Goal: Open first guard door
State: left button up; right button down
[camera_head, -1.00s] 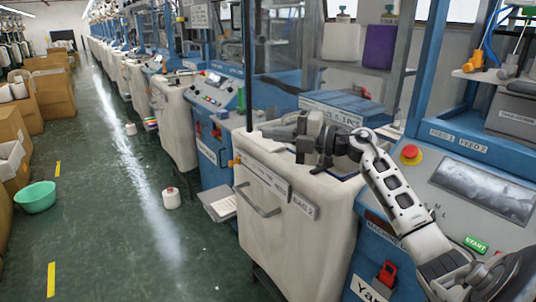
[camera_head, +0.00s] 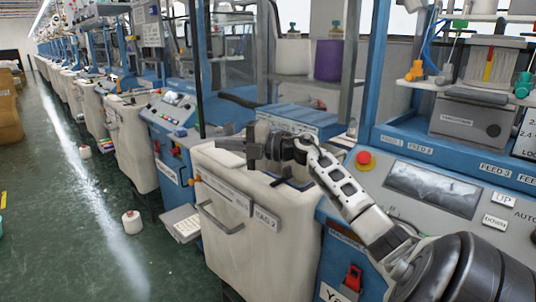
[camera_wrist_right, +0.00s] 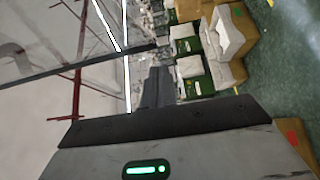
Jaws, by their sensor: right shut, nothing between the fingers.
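The guard door looks like a clear panel (camera_head: 232,62) with a dark upright edge, above the machine front in the head view. I cannot tell for sure whether it is closed or ajar. My right gripper (camera_head: 226,143) is below that panel, over the top of the white bin marked BAG 2 (camera_head: 225,235). Its fingers point left and are shut and empty. I cannot tell whether they touch the door's edge. In the right wrist view the shut fingers (camera_wrist_right: 155,88) show in the middle. My left gripper is not in view.
The machine's control panel (camera_head: 440,185) with a red stop button (camera_head: 364,158) is at the right, beside my right arm. A purple cone (camera_head: 328,60) stands on a shelf behind. The aisle at the left is mostly clear.

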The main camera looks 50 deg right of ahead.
pick_arm(q)
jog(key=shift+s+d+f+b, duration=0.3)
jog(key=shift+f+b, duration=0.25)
jog(key=shift+b, duration=0.5)
pick_arm(e)
jog(key=s, duration=1.1)
jog(key=shift+s, duration=0.15)
jog(key=s+a+f+m+h, duration=0.1)
jog(key=a+f+m+h, duration=0.1)
jog(key=a+f+m, duration=0.45)
jog(key=s+a+f+m+t+h, duration=0.1)
jog(key=a+f+m+h, duration=0.25)
jog(key=f, duration=0.65)
jog(key=s+a+f+m+h, duration=0.1)
jog(key=a+f+m+h, duration=0.1)
jog(key=a+f+m, duration=0.35)
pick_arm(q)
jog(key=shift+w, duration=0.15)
pick_arm(e)
jog(key=s+a+f+m+g+y, duration=0.1)
jog(key=s+a+f+m+g, duration=0.1)
jog(key=s+a+f, duration=0.3)
jog(key=s+a+f+m+g+y, duration=0.1)
jog(key=s+a+f+m+g, duration=0.2)
jog(key=a+f, duration=0.6)
jog(key=s+a+g, duration=0.1)
jog(key=s+a, duration=0.1)
jog(key=a, duration=0.1)
jog(key=shift+s+f+m+g, duration=0.3)
jog(key=shift+s+m, duration=0.05)
